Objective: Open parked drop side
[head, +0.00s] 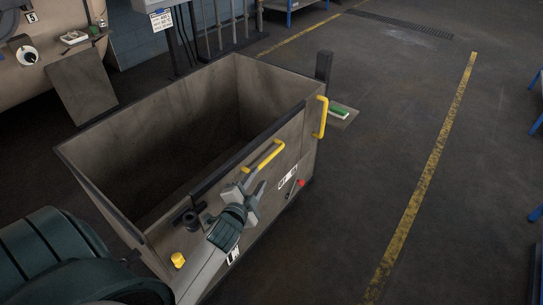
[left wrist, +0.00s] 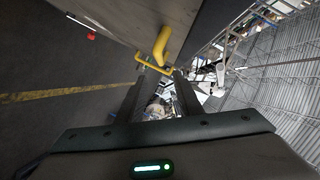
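A grey open-topped bin has its drop side (head: 275,190) facing the right and standing up level with the other walls. A yellow bar handle (head: 264,157) is fixed near the drop side's top edge. My left gripper (head: 250,186) is just below and in front of this handle, with its two fingers apart. In the left wrist view the yellow handle (left wrist: 162,45) lies just beyond the fingertips (left wrist: 160,72), and nothing is clearly held. A red-tipped lever (head: 300,183) sits lower on the side, beside a white label (head: 288,177). My right gripper is not in view.
A second yellow handle (head: 321,117) is on the bin's far corner, near a dark post (head: 323,66). A yellow knob (head: 178,260) is near my forearm. A green-topped item (head: 339,111) is beyond the corner. The floor on the right is clear, with a yellow line (head: 430,165).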

